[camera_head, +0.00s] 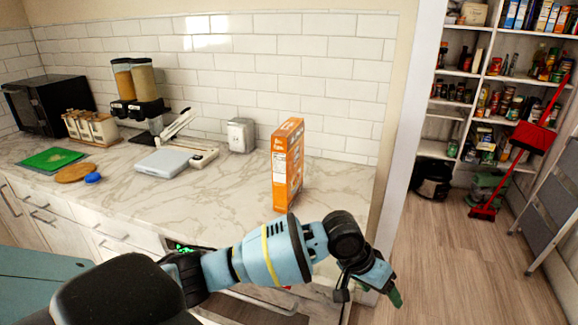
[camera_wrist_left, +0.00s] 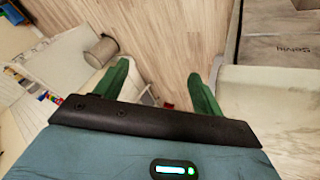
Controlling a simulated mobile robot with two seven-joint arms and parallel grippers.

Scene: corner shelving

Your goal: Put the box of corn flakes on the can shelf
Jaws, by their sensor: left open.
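An orange box of corn flakes (camera_head: 280,170) stands upright on the marble counter (camera_head: 225,190), near its right end. My left gripper (camera_head: 393,290) hangs past the counter's right end, in front of and to the right of the box, apart from it. The pantry shelves (camera_head: 497,121) at the right hold jars and cans; which level is the can shelf I cannot tell for sure. My right gripper does not show.
A wall edge (camera_head: 405,120) divides the counter from the pantry. A red broom (camera_head: 533,137) and a stepladder (camera_head: 556,195) stand before the shelves. A toaster (camera_head: 241,135) and a white scale (camera_head: 163,162) sit left of the box. The pantry floor (camera_head: 450,260) is open.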

